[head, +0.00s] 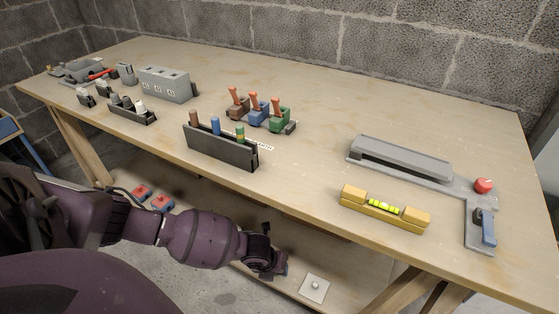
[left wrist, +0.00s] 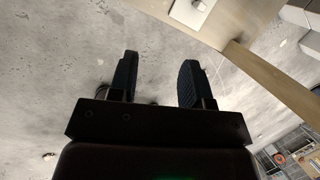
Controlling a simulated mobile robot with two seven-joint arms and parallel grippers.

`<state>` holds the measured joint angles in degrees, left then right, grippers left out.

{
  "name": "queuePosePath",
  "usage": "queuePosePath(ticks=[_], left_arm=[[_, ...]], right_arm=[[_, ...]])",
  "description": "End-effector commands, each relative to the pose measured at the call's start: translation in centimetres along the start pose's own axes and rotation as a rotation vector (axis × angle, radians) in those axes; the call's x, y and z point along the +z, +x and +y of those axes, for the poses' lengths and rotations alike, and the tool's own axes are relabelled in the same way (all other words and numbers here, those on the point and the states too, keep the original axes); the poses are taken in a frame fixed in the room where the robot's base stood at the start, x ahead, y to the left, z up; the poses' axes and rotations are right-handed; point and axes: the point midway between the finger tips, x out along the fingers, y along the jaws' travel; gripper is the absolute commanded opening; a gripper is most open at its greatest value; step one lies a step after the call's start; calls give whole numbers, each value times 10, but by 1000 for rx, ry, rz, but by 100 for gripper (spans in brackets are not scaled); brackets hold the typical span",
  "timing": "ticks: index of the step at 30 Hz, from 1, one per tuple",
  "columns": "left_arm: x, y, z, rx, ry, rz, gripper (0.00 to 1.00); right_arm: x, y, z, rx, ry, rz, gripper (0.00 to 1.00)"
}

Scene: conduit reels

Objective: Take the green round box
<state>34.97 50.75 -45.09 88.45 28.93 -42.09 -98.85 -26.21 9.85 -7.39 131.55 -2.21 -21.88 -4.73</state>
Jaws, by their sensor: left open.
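I cannot make out a clear green round box in either view. The green things I see are a green block (head: 279,118) with an orange lever, at the right of a row of three, and a small green-and-yellow peg (head: 240,134) in a dark rack. My left gripper (head: 278,265) is below the table's front edge, apart from these. In the left wrist view my left gripper (left wrist: 157,75) is open, with its two dark fingers apart and nothing between them. My right gripper does not show.
The wooden table (head: 320,113) carries a yellow spirit level (head: 384,208), a grey fixture (head: 400,158) with a red knob (head: 484,186), and a dark rack (head: 220,147). The table's back right is clear.

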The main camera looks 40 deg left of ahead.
Motion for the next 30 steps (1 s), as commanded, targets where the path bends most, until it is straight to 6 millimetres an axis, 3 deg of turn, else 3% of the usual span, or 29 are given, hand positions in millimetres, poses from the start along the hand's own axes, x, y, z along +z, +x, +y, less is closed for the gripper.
queuePosePath(ticks=[1, 3, 10, 17, 30], left_arm=[[6, 20, 16, 48, 73, 13, 45], [22, 29, 26, 93, 165, 14, 45], [57, 39, 42, 171, 329, 17, 45], [60, 49, 45, 178, 348, 18, 45], [58, 92, 53, 179, 347, 22, 45]], right_arm=[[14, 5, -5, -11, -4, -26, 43], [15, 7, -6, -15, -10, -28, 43], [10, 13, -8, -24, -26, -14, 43], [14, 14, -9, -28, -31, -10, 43], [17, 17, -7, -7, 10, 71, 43]])
